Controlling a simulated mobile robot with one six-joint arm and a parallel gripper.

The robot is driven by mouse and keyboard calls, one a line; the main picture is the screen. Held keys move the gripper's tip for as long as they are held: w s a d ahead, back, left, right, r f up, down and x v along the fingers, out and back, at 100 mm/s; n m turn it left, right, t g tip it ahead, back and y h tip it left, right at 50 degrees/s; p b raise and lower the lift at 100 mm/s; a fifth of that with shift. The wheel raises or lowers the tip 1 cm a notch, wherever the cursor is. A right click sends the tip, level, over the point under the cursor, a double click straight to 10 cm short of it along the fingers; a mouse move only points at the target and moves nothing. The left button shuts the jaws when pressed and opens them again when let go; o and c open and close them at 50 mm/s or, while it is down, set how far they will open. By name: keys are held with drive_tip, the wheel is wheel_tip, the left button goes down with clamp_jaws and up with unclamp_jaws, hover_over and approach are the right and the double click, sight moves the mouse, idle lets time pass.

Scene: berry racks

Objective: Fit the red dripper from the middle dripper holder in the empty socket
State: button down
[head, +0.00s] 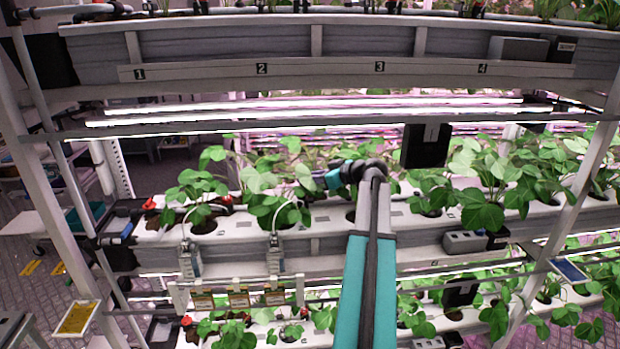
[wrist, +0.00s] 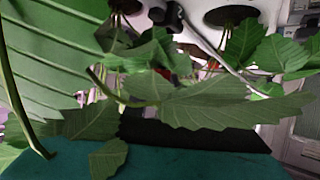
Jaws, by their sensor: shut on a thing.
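My arm reaches into the middle rack, and my gripper (head: 318,184) is partly hidden among strawberry leaves. In the wrist view, its teal and black body fills the bottom edge, and leaves cover the fingertips. A small patch of the red dripper (wrist: 184,64) shows between the leaves where the jaws close; the grip itself is hidden. Other red tips show at the middle row's left end (head: 149,204) and by a plant to its right (head: 226,200). I cannot make out the empty socket or tell the dripper holders apart.
Leafy plants (head: 270,190) crowd the white middle gutter (head: 240,232). Two white tubes arch over its front edge to small boxes (head: 190,262). A black panel (head: 426,146) hangs right of my arm. The upper shelf (head: 330,72) spans above. Dark pot holes (wrist: 232,15) show in the wrist view.

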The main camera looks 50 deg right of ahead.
drive_tip(key=shift+a+f, duration=0.1)
drive_tip(key=shift+w+f, duration=0.1)
drive_tip(key=shift+f, duration=1.9)
drive_tip(key=shift+b, duration=0.5)
drive_tip(key=shift+f+b, duration=0.2)
drive_tip(key=shift+b, duration=0.5)
idle(1.3)
drive_tip(key=shift+f+b, duration=0.7)
drive_tip(key=shift+b, duration=0.55)
idle(1.1)
drive_tip(key=c, duration=1.4)
unclamp_jaws()
drive_tip(key=shift+o, duration=0.3)
drive_tip(key=o, duration=0.3)
